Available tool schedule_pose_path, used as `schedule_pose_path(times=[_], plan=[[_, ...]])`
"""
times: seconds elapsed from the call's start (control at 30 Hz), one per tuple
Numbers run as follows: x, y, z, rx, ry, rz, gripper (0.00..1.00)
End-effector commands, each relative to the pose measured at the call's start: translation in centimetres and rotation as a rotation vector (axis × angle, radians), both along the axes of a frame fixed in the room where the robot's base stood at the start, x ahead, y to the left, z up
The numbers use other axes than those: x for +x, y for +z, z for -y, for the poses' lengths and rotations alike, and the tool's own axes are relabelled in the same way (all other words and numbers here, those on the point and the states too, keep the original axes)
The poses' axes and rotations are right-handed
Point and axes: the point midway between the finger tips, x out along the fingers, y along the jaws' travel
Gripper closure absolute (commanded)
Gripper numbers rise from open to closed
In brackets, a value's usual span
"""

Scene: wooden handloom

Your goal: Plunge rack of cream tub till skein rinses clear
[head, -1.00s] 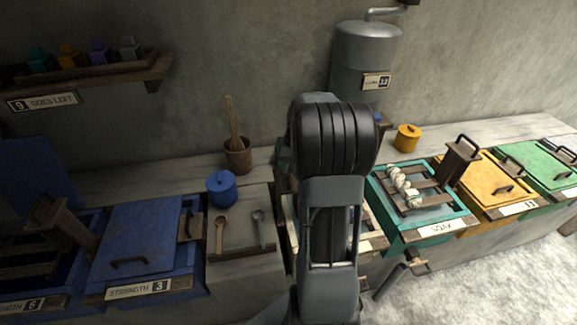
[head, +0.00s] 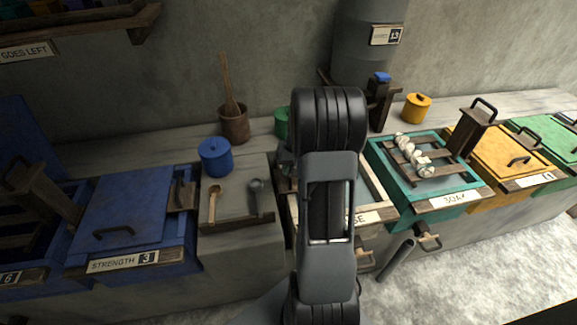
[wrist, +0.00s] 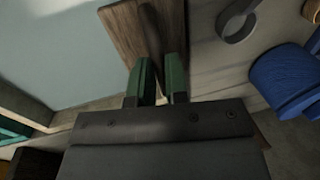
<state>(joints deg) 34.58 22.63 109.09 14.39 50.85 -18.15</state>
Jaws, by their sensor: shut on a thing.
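The cream tub (head: 378,193) is mostly hidden behind my arm in the head view; its right rim and a label ending in "SE" show. In the wrist view, pale still-looking water (wrist: 60,45) lies at the left. My gripper (wrist: 157,75), with green fingertips, is shut on the dark handle bar (wrist: 150,28) of a brown wooden upright (wrist: 122,32), seemingly the tub's rack. The rest of the rack is hidden. A whitish twisted skein (head: 412,153) lies on the wooden rack of the teal tub (head: 440,208) to the right; I see no skein in the cream tub.
A blue pot (head: 215,158) and two spoons stand left of the cream tub; the pot also shows in the wrist view (wrist: 285,75). Blue lidded tubs (head: 130,215) are further left, yellow (head: 503,150) and green tubs right. A grey tank (head: 368,65) stands behind.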

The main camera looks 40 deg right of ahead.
Motion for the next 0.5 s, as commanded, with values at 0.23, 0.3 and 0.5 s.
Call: schedule_pose_path(times=[0.23, 0.3, 0.5], plan=[[-0.12, -0.77, -0.14, 0.004, 0.001, -0.006, 1.0], [-0.14, -0.81, -0.15, 0.004, 0.002, -0.007, 1.0], [-0.19, -0.96, -0.17, 0.005, 0.002, -0.008, 0.83]])
